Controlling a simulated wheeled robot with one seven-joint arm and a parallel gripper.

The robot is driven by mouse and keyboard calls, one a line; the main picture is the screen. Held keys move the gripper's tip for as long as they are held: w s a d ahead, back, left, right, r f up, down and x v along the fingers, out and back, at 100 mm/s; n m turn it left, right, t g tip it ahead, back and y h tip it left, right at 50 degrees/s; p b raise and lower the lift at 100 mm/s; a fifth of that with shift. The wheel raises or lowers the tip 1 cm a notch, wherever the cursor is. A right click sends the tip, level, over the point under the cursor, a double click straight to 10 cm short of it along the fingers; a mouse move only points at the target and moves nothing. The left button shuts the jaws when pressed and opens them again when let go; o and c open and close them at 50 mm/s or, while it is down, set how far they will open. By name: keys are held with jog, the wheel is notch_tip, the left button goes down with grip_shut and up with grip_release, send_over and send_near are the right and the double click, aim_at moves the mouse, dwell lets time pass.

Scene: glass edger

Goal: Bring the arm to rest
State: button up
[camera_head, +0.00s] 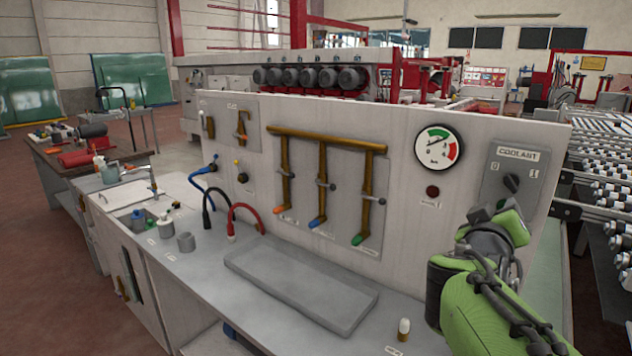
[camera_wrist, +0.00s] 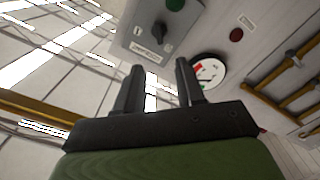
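My green arm enters the head view from the lower right, bent up in front of the machine panel. My gripper (camera_head: 497,212) is at the right end of the panel, just below and left of the coolant switch (camera_head: 511,183). In the wrist view my gripper (camera_wrist: 157,82) has its two dark fingers apart with nothing between them. The coolant switch also shows in the wrist view (camera_wrist: 158,32), beyond the fingers and to the left of the gauge. No contact between the fingers and the panel can be made out.
A round gauge (camera_head: 437,148) and a red button (camera_head: 432,191) are left of my gripper. Brown pipes with coloured valves (camera_head: 325,185) lie further left. A roller conveyor (camera_head: 610,190) is at right.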

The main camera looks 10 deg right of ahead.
jog(key=s+a+f+g+y, duration=0.2)
jog(key=s+a+f+y, duration=0.2)
jog(key=a, duration=0.5)
jog(key=s+a+f+n+g+y, duration=0.1)
jog(key=s+a+f+g+y, duration=0.1)
jog(key=s+a+f+y, duration=0.3)
jog(key=s+a+f+n+g+y, duration=0.1)
jog(key=s+a+f+y, duration=0.4)
jog(key=s+a+f, duration=0.5)
jog(key=s+a, duration=0.1)
jog(key=a, duration=0.3)
jog(key=shift+s+g, duration=0.15)
jog(key=shift+g, duration=0.25)
